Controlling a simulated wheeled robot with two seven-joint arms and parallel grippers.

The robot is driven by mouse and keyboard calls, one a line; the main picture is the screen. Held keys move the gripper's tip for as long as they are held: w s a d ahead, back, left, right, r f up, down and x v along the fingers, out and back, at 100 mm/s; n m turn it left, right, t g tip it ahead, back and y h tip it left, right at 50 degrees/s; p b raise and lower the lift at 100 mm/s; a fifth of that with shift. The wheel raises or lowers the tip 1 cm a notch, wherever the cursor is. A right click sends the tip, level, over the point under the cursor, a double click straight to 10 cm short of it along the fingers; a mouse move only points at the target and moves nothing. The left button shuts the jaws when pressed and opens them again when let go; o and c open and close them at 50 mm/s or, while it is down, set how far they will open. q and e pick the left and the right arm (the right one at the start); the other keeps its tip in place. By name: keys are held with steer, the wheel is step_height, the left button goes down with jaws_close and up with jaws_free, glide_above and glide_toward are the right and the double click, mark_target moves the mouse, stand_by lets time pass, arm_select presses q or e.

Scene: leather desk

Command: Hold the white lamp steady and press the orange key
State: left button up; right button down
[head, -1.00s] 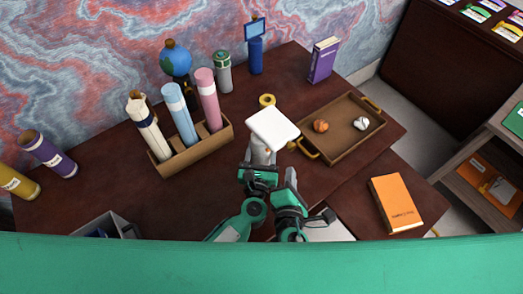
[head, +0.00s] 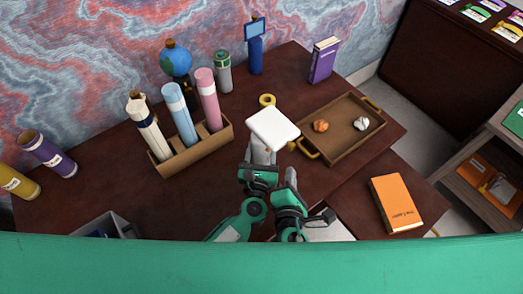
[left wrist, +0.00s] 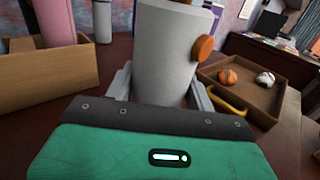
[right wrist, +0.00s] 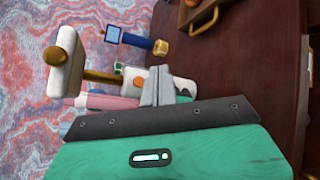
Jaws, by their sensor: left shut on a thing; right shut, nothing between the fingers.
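The white lamp (head: 272,128) stands on the desk, its flat white head hiding part of its base in the head view. Its pale base (left wrist: 163,45) fills the middle of the left wrist view. The round orange key (left wrist: 205,48) sticks out from the base's side; it also shows in the right wrist view (right wrist: 138,82). My left gripper (head: 261,163) is shut on the lamp base, one finger on each side. My right gripper (head: 291,174) is shut and empty, to the right of the lamp base. Its fingertips (right wrist: 157,84) appear close to the key; contact cannot be told.
A brown tray (head: 341,152) with an orange and a white lump lies right of the lamp. A wooden holder (head: 189,157) with several tubes stands left. An orange book (head: 396,203) lies at the right; a purple box (head: 323,60) stands at the back.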

steer(key=shift+s+d+n+y, duration=0.6)
steer(key=shift+s+d+y, duration=0.45)
steer(key=shift+d+y, duration=0.2)
steer(key=shift+w+a+f, duration=0.1)
steer(key=w+a, duration=0.5)
steer(key=w, duration=0.1)
steer(key=shift+w+a, duration=0.2)
steer(key=shift+w, duration=0.2)
stand_by(1.5)
steer(key=shift+w+a, duration=0.25)
steer(key=shift+w, duration=0.05)
